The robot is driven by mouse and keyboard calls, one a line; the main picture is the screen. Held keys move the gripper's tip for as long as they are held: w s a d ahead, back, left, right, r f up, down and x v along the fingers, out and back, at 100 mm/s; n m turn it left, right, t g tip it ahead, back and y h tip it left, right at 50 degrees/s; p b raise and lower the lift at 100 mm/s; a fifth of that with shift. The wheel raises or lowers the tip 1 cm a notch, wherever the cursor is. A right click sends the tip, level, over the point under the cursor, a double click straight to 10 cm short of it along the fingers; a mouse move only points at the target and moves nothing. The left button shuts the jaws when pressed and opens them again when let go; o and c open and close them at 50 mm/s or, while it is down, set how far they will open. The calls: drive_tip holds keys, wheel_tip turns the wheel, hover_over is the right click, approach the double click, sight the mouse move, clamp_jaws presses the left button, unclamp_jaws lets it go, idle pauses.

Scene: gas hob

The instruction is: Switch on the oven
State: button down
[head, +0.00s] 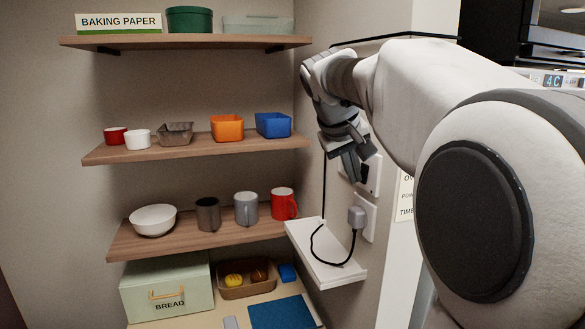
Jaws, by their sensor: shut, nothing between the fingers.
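My gripper (353,167) is shut and empty. It points downward beside a wall plate (371,176) with a dark part, and partly covers it; I cannot tell whether they touch. Below is a second white wall plate (370,214) with a grey plug (357,217) in front of it.
A small white shelf (325,262) juts out below the plates, with a black cable (323,190) running down to it. Wooden shelves (195,148) with mugs, bowls and tubs fill the left wall. A bread box (168,290) stands lower left. My arm hides much of the right.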

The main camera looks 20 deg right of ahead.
drive_tip(key=shift+d+f, duration=0.1)
drive_tip(key=shift+d, duration=0.15)
idle(0.4)
drive_tip(key=shift+r+p, duration=0.75)
drive_tip(key=shift+r, duration=0.1)
